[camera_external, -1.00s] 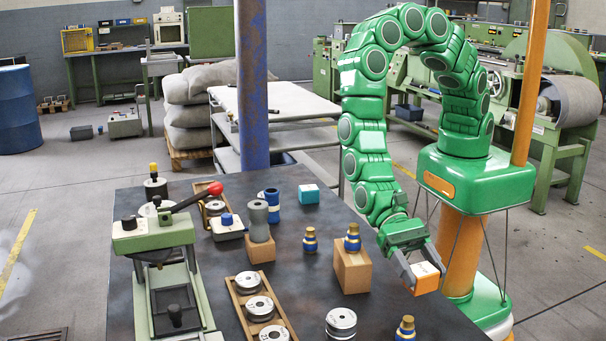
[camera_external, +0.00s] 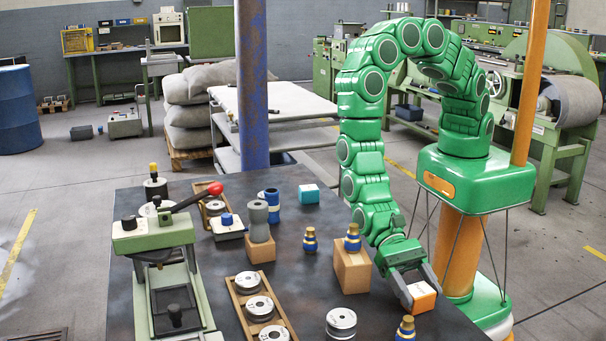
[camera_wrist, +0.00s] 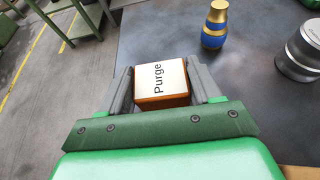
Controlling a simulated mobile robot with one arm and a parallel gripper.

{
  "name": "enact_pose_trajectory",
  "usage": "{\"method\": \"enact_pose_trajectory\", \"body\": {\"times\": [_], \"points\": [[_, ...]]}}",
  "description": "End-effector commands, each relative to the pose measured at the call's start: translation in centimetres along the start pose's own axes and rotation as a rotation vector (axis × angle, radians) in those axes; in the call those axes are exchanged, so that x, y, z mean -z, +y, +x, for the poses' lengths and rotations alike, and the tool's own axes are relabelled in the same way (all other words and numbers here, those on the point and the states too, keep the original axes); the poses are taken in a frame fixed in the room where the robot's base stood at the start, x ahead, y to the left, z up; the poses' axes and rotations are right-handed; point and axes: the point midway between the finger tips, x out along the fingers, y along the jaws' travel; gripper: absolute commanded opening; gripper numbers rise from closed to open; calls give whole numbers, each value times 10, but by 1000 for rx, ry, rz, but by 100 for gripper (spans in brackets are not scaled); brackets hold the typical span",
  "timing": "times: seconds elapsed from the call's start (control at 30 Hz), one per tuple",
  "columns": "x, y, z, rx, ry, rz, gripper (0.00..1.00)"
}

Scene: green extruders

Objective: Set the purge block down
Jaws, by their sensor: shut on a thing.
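The purge block (camera_external: 421,300) is an orange cube with a white top at the right side of the dark table (camera_external: 300,265). In the wrist view the block (camera_wrist: 160,80) has "Purge" lettered on its white top. My gripper (camera_external: 422,291) is shut on it, with one grey finger on each side. The wrist view shows both fingers against its sides, over the table near its edge. The block's underside is hidden, so I cannot tell whether it touches the tabletop.
A blue-and-gold bottle (camera_external: 405,329) stands close in front of the block. Another bottle (camera_external: 352,240) stands on a tan block (camera_external: 351,270) to the left. A metal spool (camera_external: 341,322) stands front left. The tabletop between them is clear.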

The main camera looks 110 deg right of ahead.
Motion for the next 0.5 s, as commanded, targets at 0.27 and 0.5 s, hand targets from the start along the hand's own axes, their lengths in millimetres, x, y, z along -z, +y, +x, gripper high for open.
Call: {"method": "enact_pose_trajectory", "body": {"times": [0.27,0.5], "points": [[1,0,0,0,0,0,89],[1,0,0,0,0,0,89]]}}
